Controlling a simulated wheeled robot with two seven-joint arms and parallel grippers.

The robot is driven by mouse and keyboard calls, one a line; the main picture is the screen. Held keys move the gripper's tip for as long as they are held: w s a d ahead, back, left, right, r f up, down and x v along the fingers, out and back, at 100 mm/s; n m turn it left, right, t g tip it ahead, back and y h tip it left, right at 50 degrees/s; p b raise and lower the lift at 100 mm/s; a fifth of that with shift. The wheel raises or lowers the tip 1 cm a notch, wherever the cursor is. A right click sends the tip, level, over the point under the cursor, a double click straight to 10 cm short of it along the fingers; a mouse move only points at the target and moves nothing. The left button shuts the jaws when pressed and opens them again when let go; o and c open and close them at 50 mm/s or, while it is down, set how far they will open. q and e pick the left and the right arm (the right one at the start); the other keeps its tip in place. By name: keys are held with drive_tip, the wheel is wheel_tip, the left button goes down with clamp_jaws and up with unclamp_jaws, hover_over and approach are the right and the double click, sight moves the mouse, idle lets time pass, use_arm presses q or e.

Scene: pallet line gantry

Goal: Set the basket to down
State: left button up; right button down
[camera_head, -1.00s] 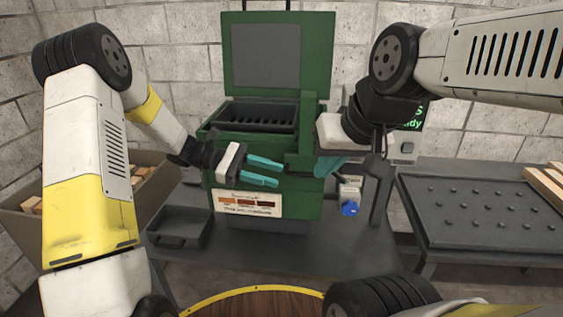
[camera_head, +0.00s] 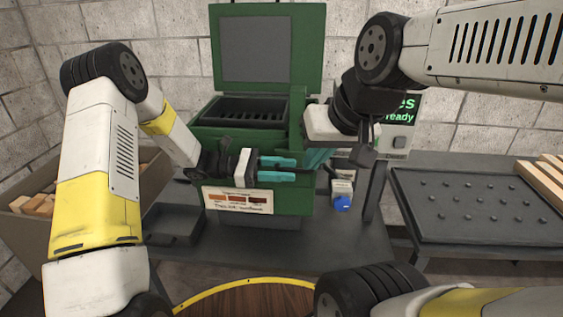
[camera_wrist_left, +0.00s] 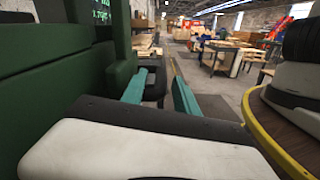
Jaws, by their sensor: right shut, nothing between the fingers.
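A dark slatted basket (camera_head: 248,109) sits in the top of the green machine (camera_head: 270,200), whose lid (camera_head: 268,48) stands open upright. My left gripper (camera_head: 292,168) is in front of the machine, below the basket, its teal fingers apart and pointing right.
A screen unit (camera_head: 400,125) with green text stands right of the machine. A small dark tray (camera_head: 172,226) is at left on the table. A bin of wood blocks (camera_head: 38,204) stands far left. A studded dark table (camera_head: 480,205) is at right. A round wooden top (camera_head: 250,300) is in front.

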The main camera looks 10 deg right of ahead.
use_arm(q)
drive_tip(key=shift+s+d, duration=0.25)
drive_tip(key=shift+d, duration=0.45)
clamp_jaws()
idle(1.0)
